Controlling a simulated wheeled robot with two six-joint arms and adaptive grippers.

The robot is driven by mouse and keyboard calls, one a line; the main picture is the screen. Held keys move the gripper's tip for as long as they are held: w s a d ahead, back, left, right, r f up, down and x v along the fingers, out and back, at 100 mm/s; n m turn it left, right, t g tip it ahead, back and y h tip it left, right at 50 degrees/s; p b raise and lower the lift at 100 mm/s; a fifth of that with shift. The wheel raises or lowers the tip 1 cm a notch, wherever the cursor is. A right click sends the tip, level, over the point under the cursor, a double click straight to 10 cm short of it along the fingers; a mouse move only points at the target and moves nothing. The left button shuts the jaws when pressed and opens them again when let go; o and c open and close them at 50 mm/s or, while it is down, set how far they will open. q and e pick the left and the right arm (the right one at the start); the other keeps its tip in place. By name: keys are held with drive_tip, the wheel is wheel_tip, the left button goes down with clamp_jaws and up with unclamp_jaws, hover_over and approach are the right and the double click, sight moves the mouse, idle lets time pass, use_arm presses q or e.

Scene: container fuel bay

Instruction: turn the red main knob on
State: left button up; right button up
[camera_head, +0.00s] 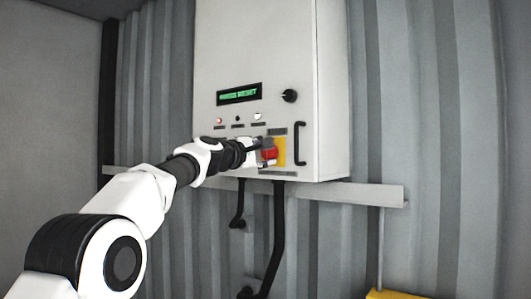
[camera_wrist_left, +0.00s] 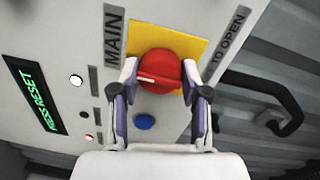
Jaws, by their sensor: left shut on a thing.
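The red main knob (camera_wrist_left: 158,72) sits on a yellow plate (camera_wrist_left: 195,50) in the left wrist view, beside a label reading MAIN. It also shows in the head view (camera_head: 269,154), low on the white cabinet (camera_head: 260,40), partly hidden by my gripper. My left gripper (camera_wrist_left: 158,85) has a finger on each side of the knob and is shut on it. In the head view my left gripper (camera_head: 262,150) reaches the cabinet from the left. A white mark on the knob lies roughly sideways in the left wrist view. My right gripper is not in view.
A green-lit display (camera_head: 239,94) reads "PRESS RESET". A black rotary knob (camera_head: 290,96) and a black handle (camera_head: 300,144) are to its right. A blue button (camera_wrist_left: 144,122) is close to my fingers. Cables (camera_head: 279,225) hang below the cabinet. Corrugated wall (camera_head: 400,100) stands behind.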

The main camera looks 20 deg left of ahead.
use_arm(q)
drive_tip(key=shift+s+a+r, duration=0.1)
drive_tip(key=shift+a+r, duration=0.05)
drive_tip(key=shift+r, duration=0.25)
drive_tip(key=o, duration=1)
drive_tip(key=shift+o, duration=0.7)
drive_tip(key=shift+w+f, duration=0.2)
drive_tip(key=shift+f, duration=0.05)
drive_tip(key=v, duration=1.2)
